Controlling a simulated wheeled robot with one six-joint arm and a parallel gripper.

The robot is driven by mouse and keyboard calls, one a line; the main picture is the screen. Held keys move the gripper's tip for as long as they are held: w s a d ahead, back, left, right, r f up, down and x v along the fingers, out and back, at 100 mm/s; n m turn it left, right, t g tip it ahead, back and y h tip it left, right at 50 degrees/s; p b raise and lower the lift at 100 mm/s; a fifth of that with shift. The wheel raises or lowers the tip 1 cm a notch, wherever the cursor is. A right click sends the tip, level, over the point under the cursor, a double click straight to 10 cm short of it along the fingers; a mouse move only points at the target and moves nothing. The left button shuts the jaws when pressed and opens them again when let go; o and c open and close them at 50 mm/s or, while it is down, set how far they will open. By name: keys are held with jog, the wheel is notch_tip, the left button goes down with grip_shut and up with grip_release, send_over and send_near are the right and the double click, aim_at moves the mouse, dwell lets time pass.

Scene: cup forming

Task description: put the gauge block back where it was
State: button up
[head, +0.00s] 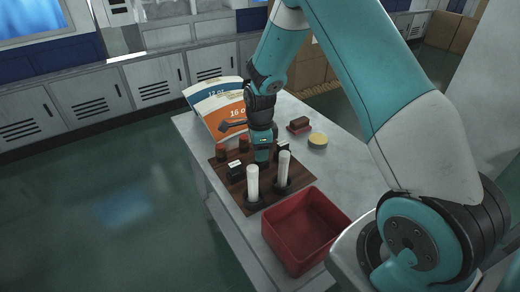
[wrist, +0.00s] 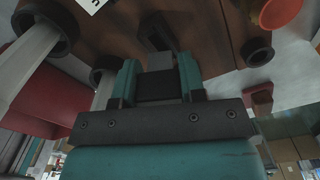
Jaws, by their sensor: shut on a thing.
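My gripper (head: 262,162) is low over the brown board (head: 221,184) on the table. In the wrist view my gripper (wrist: 158,75) has its two teal fingers shut on a grey block, the gauge block (wrist: 160,62). A dark holder (wrist: 157,32) on the board lies just beyond the block's end. I cannot tell whether the block touches or enters it. In the head view the block is hidden by the gripper.
Two white upright tubes (head: 252,184) (head: 283,169) stand in black rings close to my gripper.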

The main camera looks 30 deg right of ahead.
jog(key=shift+f, duration=0.35)
jog(key=o, duration=1)
notch_tip(320, 180, up, 13)
jog(key=shift+f+b, duration=0.2)
jog(key=shift+b, duration=0.15)
jog(key=s+a+r+n+y, duration=0.2)
jog(key=s+a+r+n, duration=0.7)
jog(key=s+a+n, duration=0.45)
jog(key=s+a+r+n, duration=0.1)
jog(key=s+n, duration=0.3)
jog(key=n, duration=0.1)
jog(key=s+a+r+n+y, duration=0.1)
jog(key=s+a+n, duration=0.1)
jog(key=s+n, duration=0.2)
jog(key=s+a+r+n+y, duration=0.1)
jog(key=s+n, duration=0.4)
jog(key=n, duration=0.2)
jog(key=shift+s+a+r, duration=0.1)
jog(key=shift+a, duration=0.2)
